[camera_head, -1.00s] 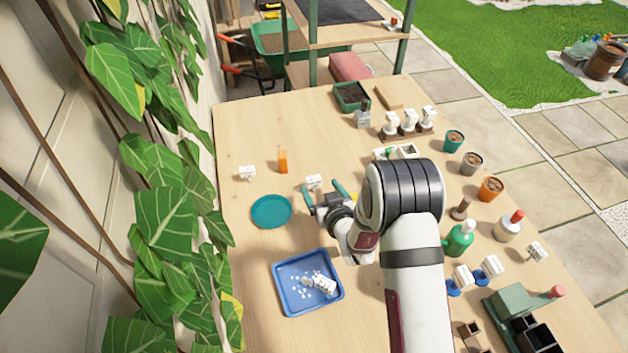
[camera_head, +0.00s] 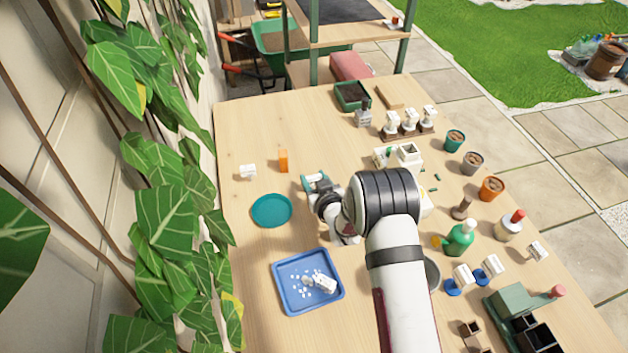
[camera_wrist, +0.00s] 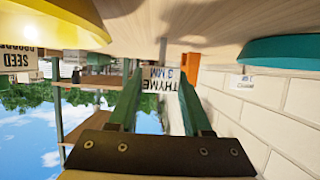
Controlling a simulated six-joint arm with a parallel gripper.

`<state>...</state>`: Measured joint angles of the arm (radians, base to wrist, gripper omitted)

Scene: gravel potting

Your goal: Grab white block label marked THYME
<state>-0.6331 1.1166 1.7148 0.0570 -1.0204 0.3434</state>
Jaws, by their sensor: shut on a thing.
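The white block label marked THYME (camera_wrist: 160,81) is between the green fingers of my gripper (camera_wrist: 161,74) in the wrist view, where its lettering appears upside down. The fingers are closed on its two sides. In the head view my gripper (camera_head: 316,182) is low over the table, right of the teal saucer. The block is mostly hidden by the fingers there, and whether it touches the table is unclear.
The teal saucer (camera_head: 271,210), an orange block (camera_head: 283,160) and another white block (camera_head: 247,171) stand to the left. A blue tray (camera_head: 282,287) with white pieces is nearer. Pots, bottles and other blocks crowd the right.

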